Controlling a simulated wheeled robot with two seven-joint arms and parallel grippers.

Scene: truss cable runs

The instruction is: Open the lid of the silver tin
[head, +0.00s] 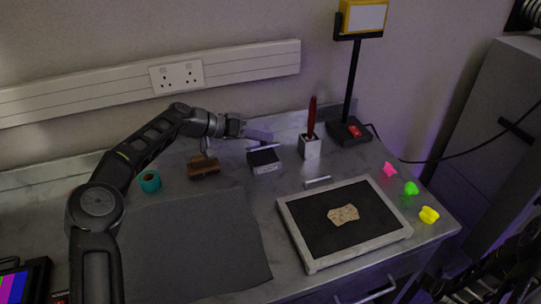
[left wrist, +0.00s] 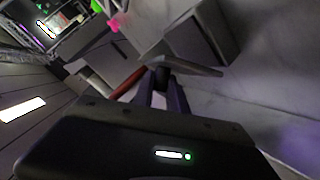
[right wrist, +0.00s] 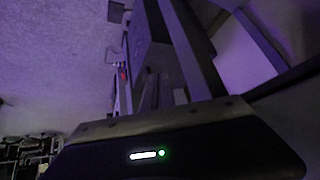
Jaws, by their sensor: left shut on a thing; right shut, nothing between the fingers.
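The silver tin (head: 265,167) stands on the bench near the back wall, a small box with a dark front. Its lid (head: 259,136) is tilted up above the box. My left gripper (head: 243,131) is at the lid's left side and shut on it. In the left wrist view the left fingertips (left wrist: 164,80) close on a dark piece at the edge of the grey lid (left wrist: 195,67), partly hiding it. The box (left wrist: 213,30) shows beyond. My right gripper (right wrist: 150,92) is shut and empty in the right wrist view, away from the tin.
A holder (head: 310,147) with a red-handled tool stands right of the tin, beside a lamp stand (head: 349,130). A brown block (head: 203,168) and teal roll (head: 150,182) lie left. A framed tray (head: 290,228) and bare grey mat (head: 200,240) are in front.

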